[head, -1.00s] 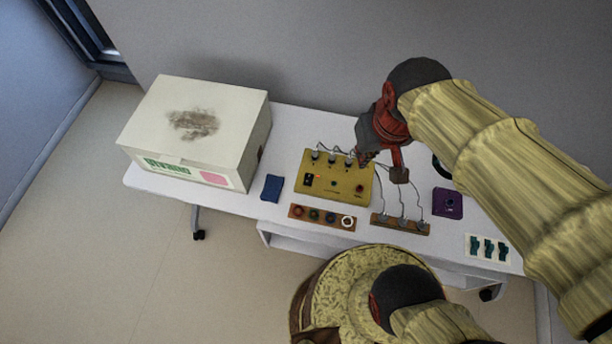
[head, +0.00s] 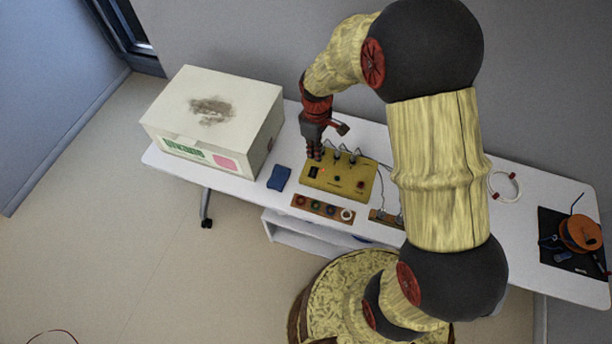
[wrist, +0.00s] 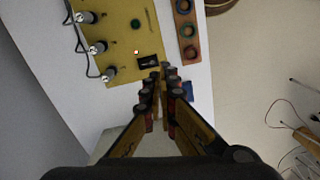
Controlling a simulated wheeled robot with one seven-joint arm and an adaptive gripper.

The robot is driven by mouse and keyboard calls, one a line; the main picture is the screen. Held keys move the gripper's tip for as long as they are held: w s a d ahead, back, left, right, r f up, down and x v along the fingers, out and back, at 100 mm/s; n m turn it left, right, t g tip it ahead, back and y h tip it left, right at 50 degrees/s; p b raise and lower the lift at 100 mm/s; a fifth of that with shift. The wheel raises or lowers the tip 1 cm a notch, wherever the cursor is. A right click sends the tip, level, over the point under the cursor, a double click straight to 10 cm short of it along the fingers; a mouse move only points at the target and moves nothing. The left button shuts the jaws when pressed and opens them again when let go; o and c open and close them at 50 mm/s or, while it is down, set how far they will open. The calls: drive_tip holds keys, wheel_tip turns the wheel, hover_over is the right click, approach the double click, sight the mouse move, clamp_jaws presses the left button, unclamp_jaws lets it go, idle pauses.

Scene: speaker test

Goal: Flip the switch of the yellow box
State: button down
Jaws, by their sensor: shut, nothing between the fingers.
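The yellow box (head: 352,185) lies on the white table, with a row of knobs with cables along its back edge. Its black switch (head: 313,172) is at the left end of the top and also shows in the wrist view (wrist: 148,61), beside a small light. My gripper (head: 315,156) points down over the box's left end, just behind the switch in the head view. In the wrist view my shut, empty fingertips (wrist: 164,68) appear right beside the switch. I cannot tell whether they touch it.
A large white box (head: 210,120) stands on the left of the table. A blue block (head: 279,178) lies between it and the yellow box. A wooden strip with coloured rings (head: 322,207) lies in front. A cable ring (head: 505,186) and black mat (head: 560,260) are at right.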

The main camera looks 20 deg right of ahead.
sight(313, 176)
drive_tip(key=shift+w+a+r+n+t, duration=0.1)
drive_tip(key=shift+w+r+n+t, duration=0.2)
drive_tip(key=shift+w+n, duration=0.6)
drive_tip(key=shift+s+f, duration=0.1)
drive_tip(key=shift+s, duration=0.05)
wheel_tip(313, 176, down, 14)
drive_tip(key=b, duration=0.2)
drive_tip(key=shift+b, duration=0.4)
drive_tip(key=shift+s+f, duration=0.2)
drive_tip(key=shift+f, duration=0.15)
drive_tip(key=shift+w, duration=0.1)
